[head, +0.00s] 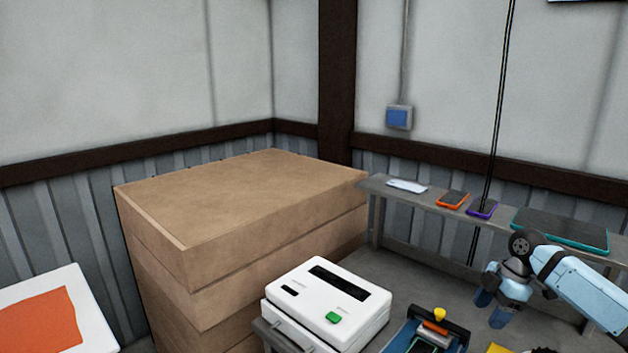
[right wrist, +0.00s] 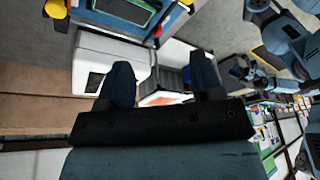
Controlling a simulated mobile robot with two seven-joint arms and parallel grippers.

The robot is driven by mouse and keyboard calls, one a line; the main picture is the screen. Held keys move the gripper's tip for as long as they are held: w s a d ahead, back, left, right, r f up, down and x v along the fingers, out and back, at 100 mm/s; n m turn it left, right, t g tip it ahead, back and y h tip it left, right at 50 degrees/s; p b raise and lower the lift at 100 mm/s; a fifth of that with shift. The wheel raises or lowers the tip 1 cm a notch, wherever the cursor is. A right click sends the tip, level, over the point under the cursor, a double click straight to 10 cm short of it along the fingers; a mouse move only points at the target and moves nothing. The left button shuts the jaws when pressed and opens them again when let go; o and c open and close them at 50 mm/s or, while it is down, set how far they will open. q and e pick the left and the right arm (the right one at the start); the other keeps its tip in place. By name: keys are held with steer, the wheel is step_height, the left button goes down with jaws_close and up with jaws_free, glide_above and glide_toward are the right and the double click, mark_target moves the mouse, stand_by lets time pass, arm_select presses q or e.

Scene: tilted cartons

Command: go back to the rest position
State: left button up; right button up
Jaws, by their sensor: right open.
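My right gripper (head: 491,308) is at the lower right of the head view, its arm coming in from the right edge. Its two blue fingers point down and stand apart. In the right wrist view the open fingers (right wrist: 163,82) have nothing held between them. They appear in front of white and grey shapes. My left gripper does not show in the head view. Some blue-grey arm links show at the upper right of the wrist view.
Stacked brown cartons (head: 250,205) stand left of a white machine (head: 330,300) with a green button. A blue device (head: 428,335) lies near the gripper. Behind, a grey shelf (head: 376,190) holds phones and a tablet (head: 560,230). A white board (head: 30,300) with orange is at left.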

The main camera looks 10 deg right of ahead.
steer(key=s+a+f+m, duration=0.1)
steer(key=s+a+f, duration=0.5)
steer(key=a+f, duration=0.5)
steer(key=s+a+f+m+t, duration=0.1)
steer(key=s+a+f+m, duration=0.25)
steer(key=s+a, duration=0.55)
steer(key=s+r+m+t+h, duration=0.3)
steer(key=s+m, duration=0.7)
steer(key=s, duration=0.9)
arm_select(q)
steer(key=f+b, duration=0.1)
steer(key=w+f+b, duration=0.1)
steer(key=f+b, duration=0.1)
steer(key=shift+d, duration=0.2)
arm_select(e)
steer(key=w+a+f+t+y, duration=0.1)
steer(key=w+a+f+t, duration=0.2)
steer(key=f, duration=0.5)
steer(key=w+a+f+t+y, duration=0.1)
steer(key=w+a+f+t, duration=0.2)
steer(key=f, duration=0.6)
steer(key=shift+n+t+y, duration=0.3)
steer(key=shift+n+t, duration=0.15)
steer(key=shift+t, duration=0.05)
